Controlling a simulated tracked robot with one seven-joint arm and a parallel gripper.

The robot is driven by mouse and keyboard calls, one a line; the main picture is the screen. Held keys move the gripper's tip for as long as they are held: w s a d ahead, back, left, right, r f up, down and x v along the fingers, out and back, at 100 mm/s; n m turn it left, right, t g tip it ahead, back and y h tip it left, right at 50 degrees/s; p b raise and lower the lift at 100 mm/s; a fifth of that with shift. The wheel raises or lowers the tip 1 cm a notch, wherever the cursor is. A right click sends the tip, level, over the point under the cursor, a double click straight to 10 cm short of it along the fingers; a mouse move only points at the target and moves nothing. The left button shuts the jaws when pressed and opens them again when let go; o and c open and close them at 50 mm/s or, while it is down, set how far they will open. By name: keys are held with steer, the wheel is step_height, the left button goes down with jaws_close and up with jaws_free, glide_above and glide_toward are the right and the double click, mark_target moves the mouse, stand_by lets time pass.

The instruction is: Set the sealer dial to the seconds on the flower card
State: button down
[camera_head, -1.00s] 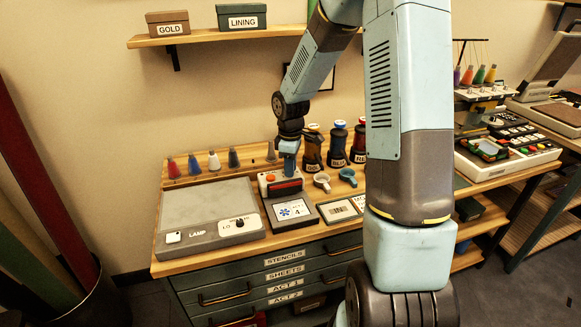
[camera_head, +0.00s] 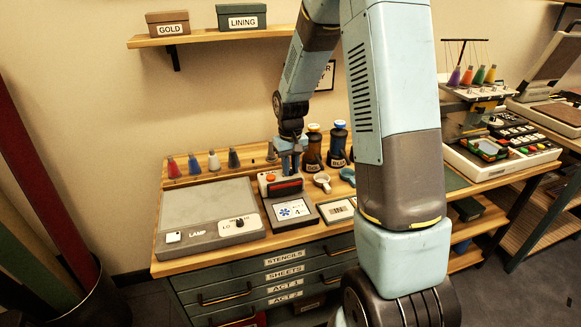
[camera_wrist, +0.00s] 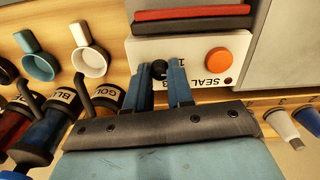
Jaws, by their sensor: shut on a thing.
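The sealer (camera_head: 265,188) is a pale unit with an orange button (camera_wrist: 217,61) and a red and black bar at its front. Its small black dial (camera_wrist: 159,68) shows in the wrist view beside the word SEAL, with a few numerals partly hidden by my fingers. My gripper (camera_wrist: 163,75) is shut on the dial, one blue finger on each side. In the head view my gripper (camera_head: 291,165) comes down on the sealer's back right part. The flower card (camera_head: 293,210) has a blue flower, small ACT print and what looks like a 4. The dial's pointer mark is not readable.
White and teal cups (camera_wrist: 90,61) and dark bottles (camera_wrist: 45,135) stand close beside the sealer. Thread cones (camera_head: 193,164) stand behind the grey lamp panel (camera_head: 205,206). A framed barcode-like card (camera_head: 336,210) lies right of the flower card.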

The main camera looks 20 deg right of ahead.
steer(key=m, duration=0.7)
steer(key=shift+w, duration=0.15)
steer(key=m, duration=0.7)
steer(key=shift+m, duration=0.3)
steer(key=m, duration=0.4)
steer(key=shift+m, duration=0.3)
steer(key=shift+d+m, duration=0.1)
steer(key=shift+m, duration=2)
steer(key=c, duration=1)
jaws_free()
